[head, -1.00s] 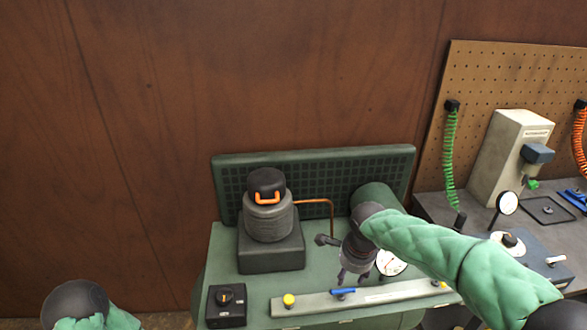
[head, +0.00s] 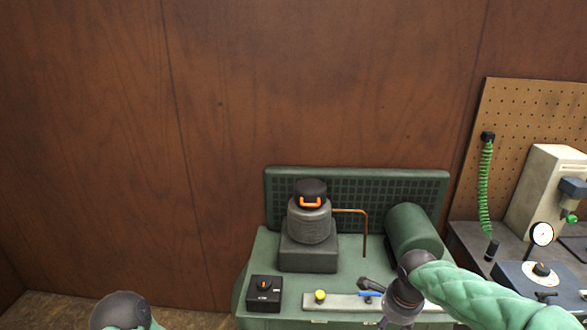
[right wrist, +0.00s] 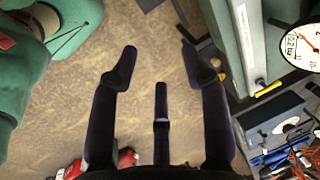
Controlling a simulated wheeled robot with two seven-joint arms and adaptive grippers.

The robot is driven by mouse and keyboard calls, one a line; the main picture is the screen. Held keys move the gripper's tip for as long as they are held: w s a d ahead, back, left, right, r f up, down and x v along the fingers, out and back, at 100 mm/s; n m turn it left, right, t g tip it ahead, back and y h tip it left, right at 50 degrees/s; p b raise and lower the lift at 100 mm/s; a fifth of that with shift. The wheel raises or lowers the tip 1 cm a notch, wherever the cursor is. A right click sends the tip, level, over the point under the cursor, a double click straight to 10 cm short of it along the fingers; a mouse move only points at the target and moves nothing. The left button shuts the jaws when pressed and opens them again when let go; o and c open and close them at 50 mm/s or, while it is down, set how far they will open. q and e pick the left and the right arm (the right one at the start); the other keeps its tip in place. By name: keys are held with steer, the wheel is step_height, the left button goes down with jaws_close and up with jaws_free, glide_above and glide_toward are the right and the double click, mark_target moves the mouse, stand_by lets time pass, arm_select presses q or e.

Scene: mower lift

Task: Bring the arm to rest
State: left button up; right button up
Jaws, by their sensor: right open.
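My right arm comes in from the lower right of the head view in a green padded sleeve. Its dark wrist is over the front edge of the green bench (head: 262,258), and the right gripper (head: 384,322) is partly cut off by the frame's bottom. In the right wrist view the right gripper (right wrist: 158,52) has its dark fingers spread wide and nothing between them, with tan floor behind. Only a dark round joint and a bit of green sleeve of my left arm show at the bottom left of the head view. The left gripper is not seen.
On the bench stand a grey cylindrical engine (head: 309,222) with an orange handle, a green cylinder (head: 413,234) and a black switch box (head: 264,292). A front rail carries a yellow knob (head: 320,296). A grey press (head: 545,190) stands right. Red items (right wrist: 125,160) lie below in the wrist view.

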steer(key=s+a+f+n+y, duration=0.1)
steer(key=a+f+n, duration=0.2)
steer(key=f, duration=0.4)
steer(key=s+a+f+n+g+y, duration=0.1)
steer(key=a+f+n, duration=0.2)
steer(key=f, duration=0.4)
steer(key=s+a+f+n+y, duration=0.1)
steer(key=s+a+f+n, duration=0.15)
steer(key=f, duration=0.45)
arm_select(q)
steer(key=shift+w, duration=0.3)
arm_select(e)
steer(key=s+a+f+n, duration=0.2)
steer(key=s+f+n, duration=0.2)
steer(key=s+f, duration=0.3)
steer(key=s+a+f+n+y, duration=0.1)
steer(key=s+a+f+n, duration=0.2)
steer(key=s+f, duration=0.3)
steer(key=shift+s+a+f+n+g, duration=0.2)
steer(key=shift+s+f+n+g, duration=0.2)
steer(key=shift+f, duration=0.3)
steer(key=shift+w+a, duration=0.1)
steer(key=shift+w, duration=0.05)
